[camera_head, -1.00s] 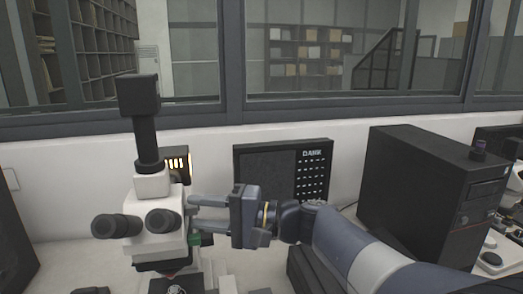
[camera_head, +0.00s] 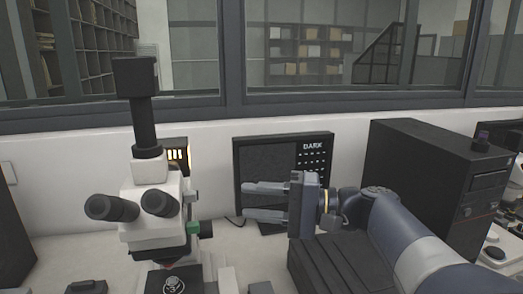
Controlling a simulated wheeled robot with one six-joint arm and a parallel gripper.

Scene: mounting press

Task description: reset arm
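My gripper (camera_head: 264,202) is in the middle of the view, at the end of my arm, which reaches in from the lower right. Its two grey fingers point left, spread apart one above the other. Nothing shows between them. The gripper is in front of the black panel marked DARK (camera_head: 260,158). A gap separates the fingertips from the white microscope (camera_head: 150,207) on the left.
The microscope has black eyepieces (camera_head: 112,208) and a tall black camera post (camera_head: 144,122). A black computer case (camera_head: 440,180) stands at the right. A dark ridged box (camera_head: 330,265) sits under my arm. Small items crowd the bench front.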

